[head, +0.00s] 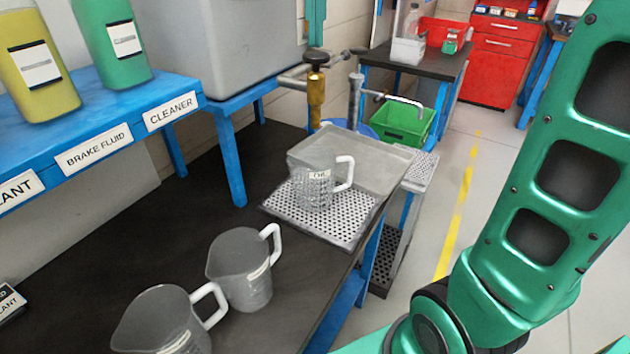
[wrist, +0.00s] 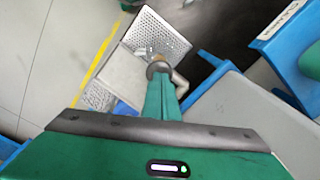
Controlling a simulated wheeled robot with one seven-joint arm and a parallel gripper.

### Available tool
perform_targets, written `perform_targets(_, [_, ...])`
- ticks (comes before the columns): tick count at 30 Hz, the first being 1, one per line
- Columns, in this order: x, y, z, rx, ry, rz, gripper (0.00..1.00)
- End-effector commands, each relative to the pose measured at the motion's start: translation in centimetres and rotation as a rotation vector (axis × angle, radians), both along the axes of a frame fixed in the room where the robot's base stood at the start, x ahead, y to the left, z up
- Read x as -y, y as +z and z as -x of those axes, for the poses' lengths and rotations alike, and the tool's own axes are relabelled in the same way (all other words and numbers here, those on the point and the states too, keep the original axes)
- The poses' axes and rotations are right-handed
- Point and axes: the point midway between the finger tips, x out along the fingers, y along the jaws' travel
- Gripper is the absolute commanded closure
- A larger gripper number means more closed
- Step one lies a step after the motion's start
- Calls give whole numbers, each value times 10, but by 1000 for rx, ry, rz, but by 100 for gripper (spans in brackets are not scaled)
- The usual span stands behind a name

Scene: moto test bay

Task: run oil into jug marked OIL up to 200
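The clear jug marked OIL (head: 312,186) stands upright on the perforated drip tray (head: 278,204), its white handle to the right. I see no liquid in it. A brass tap with a dark round knob (head: 316,60) rises just behind the jug. My gripper (wrist: 161,82) shows in the wrist view as one narrow green piece with its fingers together, in line with the dark knob (wrist: 158,68). Nothing shows between the fingers.
Two more clear jugs (head: 243,268) (head: 165,325) stand on the black bench (head: 110,235). A blue shelf (head: 105,120) with labels carries yellow and green bottles at left. A steel pipe (head: 355,95) stands beside the tap. A green crate (head: 402,120) and red cabinet (head: 500,60) are behind.

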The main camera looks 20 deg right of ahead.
Motion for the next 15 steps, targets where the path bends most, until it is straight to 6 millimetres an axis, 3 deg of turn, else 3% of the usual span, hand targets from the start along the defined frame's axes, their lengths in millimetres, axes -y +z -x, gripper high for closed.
perform_targets(15, [0,-13,0,0,2,0,100])
